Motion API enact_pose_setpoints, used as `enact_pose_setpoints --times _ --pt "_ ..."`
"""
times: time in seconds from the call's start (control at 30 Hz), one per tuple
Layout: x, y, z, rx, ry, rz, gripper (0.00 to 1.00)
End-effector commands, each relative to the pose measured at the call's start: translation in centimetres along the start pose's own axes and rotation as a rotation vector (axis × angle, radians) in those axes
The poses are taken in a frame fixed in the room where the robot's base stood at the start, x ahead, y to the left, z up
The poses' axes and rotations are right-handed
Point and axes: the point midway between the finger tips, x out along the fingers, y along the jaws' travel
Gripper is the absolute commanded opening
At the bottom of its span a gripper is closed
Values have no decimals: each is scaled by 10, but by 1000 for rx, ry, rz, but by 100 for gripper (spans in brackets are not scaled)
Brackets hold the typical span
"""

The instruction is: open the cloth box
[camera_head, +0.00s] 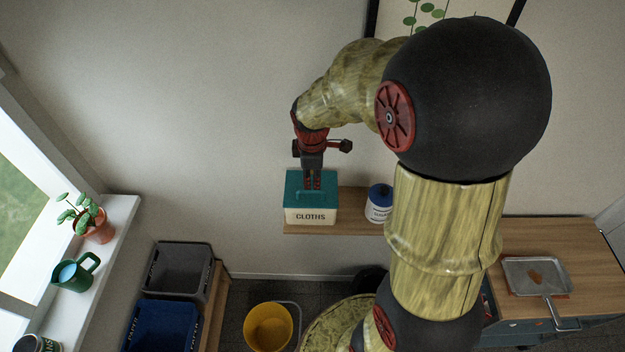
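The cloth box (311,216) is cream with a teal lid (299,184) and the word CLOTHS on its front. It stands on the left end of a wooden wall shelf (345,225). The lid looks closed. Any handle on the lid is hidden or too small to make out.
A white container with a blue lid (378,204) stands on the shelf right of the box. A plant (89,219) and green jug (76,273) stand on the left sill. Bins (180,270) and a yellow bucket (268,327) are below. A pan (538,277) lies on the right counter.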

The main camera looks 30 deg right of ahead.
Motion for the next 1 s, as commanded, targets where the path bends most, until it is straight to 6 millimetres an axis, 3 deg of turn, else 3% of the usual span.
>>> enact_pose_setpoints --times 0.5,0.87,1.0 --pt "68 -1 0 0 -1 -4 29" --pt "75 -1 0 0 1 0 29" --pt "75 -1 0 0 1 -1 22"
